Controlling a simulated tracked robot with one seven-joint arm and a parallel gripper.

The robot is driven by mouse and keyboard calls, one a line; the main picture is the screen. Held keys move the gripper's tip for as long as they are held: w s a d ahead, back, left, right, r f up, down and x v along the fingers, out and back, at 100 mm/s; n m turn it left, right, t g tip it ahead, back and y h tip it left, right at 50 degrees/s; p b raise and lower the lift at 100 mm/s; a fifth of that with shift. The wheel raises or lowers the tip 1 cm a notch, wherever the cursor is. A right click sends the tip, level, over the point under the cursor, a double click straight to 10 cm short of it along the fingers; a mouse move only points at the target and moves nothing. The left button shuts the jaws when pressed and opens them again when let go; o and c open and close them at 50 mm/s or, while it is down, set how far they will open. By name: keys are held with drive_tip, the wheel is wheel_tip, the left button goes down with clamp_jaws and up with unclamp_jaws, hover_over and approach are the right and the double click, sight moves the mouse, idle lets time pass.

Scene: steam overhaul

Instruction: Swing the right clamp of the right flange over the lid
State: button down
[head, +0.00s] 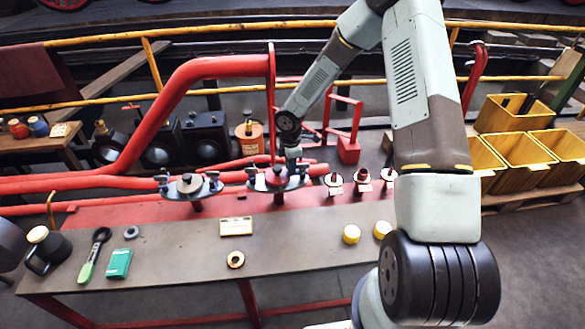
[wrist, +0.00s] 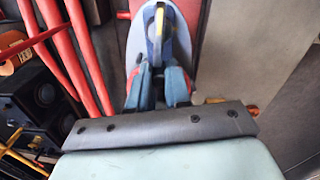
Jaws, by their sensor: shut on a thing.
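The right flange (head: 267,187) stands on the bench in the head view, a pale disc with a dark lid (head: 276,176) on it. My gripper (head: 293,158) is directly above its right side and hides part of it. The gripper is shut on the right clamp, whose details are small in the head view. In the wrist view my gripper's fingers (wrist: 159,88) close around a blue and yellow arched part, the clamp (wrist: 158,38), over the pale flange plate (wrist: 133,50). Whether the clamp lies over the lid cannot be told.
The left flange (head: 187,188) stands to the left with clamps at its sides. Several small flanged fittings (head: 362,181) stand to the right. A thick red pipe (head: 190,85) rises behind. The grey bench front (head: 190,255) holds a tag, a ring and yellow caps.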

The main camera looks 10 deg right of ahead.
drive_tip(key=shift+w+m, duration=0.15)
drive_tip(key=shift+m, duration=0.15)
drive_tip(key=c, duration=1.1)
unclamp_jaws()
wheel_tip(320, 180, up, 14)
drive_tip(key=shift+f, duration=0.15)
